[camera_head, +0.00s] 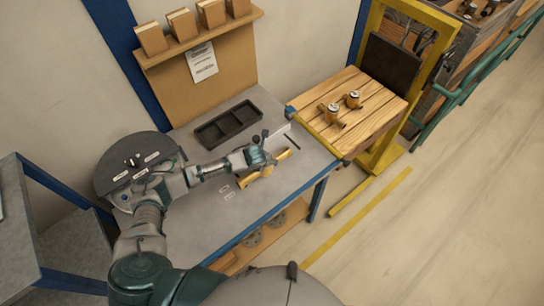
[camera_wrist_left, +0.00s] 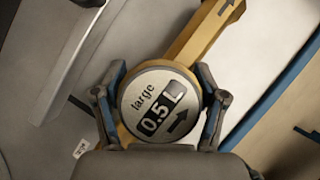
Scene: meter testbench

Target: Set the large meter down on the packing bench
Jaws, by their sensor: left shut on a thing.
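The large meter (camera_wrist_left: 160,103) has a round face reading "large 0.5 L" with an arrow, and a brass pipe body. In the head view its brass body (camera_head: 282,155) is over the right part of the grey packing bench (camera_head: 205,228), near the front edge. I cannot tell whether it touches the top. My left gripper (camera_head: 262,160) is shut on the meter, its fingers on either side of the round face in the left wrist view (camera_wrist_left: 160,82). The gripper hides most of the face in the head view. My right gripper is not in view.
A black divided tray (camera_head: 228,124) lies behind the gripper. A dark round panel (camera_head: 135,165) with a knob is at the left. Small boxes (camera_head: 182,24) sit on a shelf above. A slatted wooden table (camera_head: 365,84) at right holds two brass meters (camera_head: 331,114).

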